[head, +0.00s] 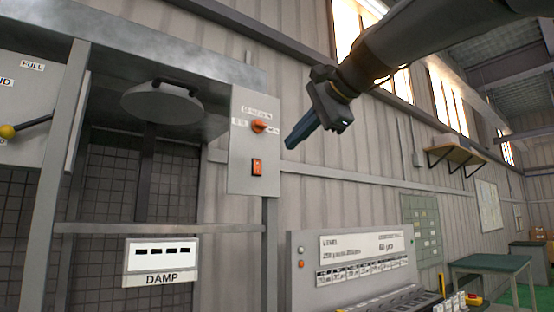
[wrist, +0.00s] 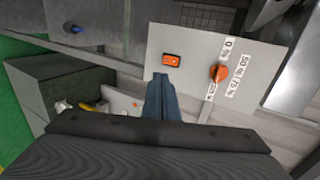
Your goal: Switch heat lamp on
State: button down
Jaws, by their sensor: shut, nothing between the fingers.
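A grey control panel (head: 240,180) holds an orange rotary knob (head: 259,126) with small printed labels and an orange-red rocker switch (head: 257,167) below it. My gripper (head: 289,145) is shut and empty, in the air to the right of the panel, apart from it. In the wrist view the shut blue fingers (wrist: 160,78) point toward the panel, just below the rocker switch (wrist: 172,60) in the picture. The knob (wrist: 218,73) is to their right, with labels 0, 50 and 75 around it. A round grey disc-shaped fixture (head: 160,103) hangs left of the panel; I cannot tell if it is the lamp.
A yellow-knobbed lever (head: 8,131) is at the far left. A "DAMP" sign (head: 160,262) hangs on the frame below the disc. A sloped console (head: 352,262) stands below right. A green-topped table (head: 492,264) is at the right. Open air surrounds my gripper.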

aim_at(259, 172)
jog(key=p+x, duration=0.1)
jog(key=x, duration=0.3)
jog(key=p+x, duration=0.1)
jog(key=x, duration=0.4)
jog(key=r+p+x, duration=0.1)
jog(key=p+x, duration=0.1)
jog(key=x, duration=0.2)
jog(key=shift+w+a+f, duration=0.1)
jog(key=shift+w+a, duration=0.15)
jog(key=shift+w, duration=0.1)
